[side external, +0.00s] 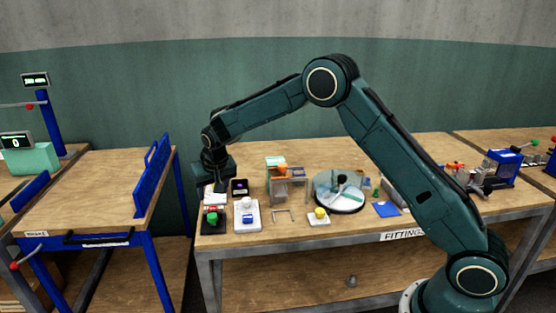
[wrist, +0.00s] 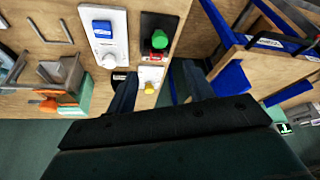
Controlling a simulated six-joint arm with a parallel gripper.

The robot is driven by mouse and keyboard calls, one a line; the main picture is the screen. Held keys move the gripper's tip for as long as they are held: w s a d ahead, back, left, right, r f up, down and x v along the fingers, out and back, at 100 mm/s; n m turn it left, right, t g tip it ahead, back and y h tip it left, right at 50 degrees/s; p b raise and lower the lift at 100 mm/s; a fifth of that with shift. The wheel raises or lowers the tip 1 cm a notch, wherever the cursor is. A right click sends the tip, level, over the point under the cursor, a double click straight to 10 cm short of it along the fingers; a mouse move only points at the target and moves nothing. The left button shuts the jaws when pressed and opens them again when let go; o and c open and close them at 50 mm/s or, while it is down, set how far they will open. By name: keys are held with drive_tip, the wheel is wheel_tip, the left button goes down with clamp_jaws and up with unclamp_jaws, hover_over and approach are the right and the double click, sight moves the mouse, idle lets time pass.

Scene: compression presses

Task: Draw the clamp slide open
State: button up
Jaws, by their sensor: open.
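My gripper (wrist: 155,98) is open, pointing down over the left end of the fittings table; it also shows in the side external view (side external: 219,186). A small white block (wrist: 151,73) with a yellow knob (wrist: 150,88) shows between its fingers, apparently without contact. The block joins or adjoins a black base (wrist: 158,22) with a green knob (wrist: 159,40) and a red strip (wrist: 154,57). In the side external view the black base (side external: 213,229) stands at the table's front left. I cannot tell for certain which part is the clamp slide.
Beside the black base is a white plate (side external: 246,226) with a blue block and white knob. A dark box (side external: 239,187) stands close behind. A glass-covered round dish (side external: 339,192) and a small yellow-knobbed piece (side external: 319,216) lie further right. A gap separates the blue-framed table (side external: 97,183).

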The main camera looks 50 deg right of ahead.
sight(212, 215)
drive_tip(key=x, duration=1.3)
drive_tip(key=shift+r, duration=0.1)
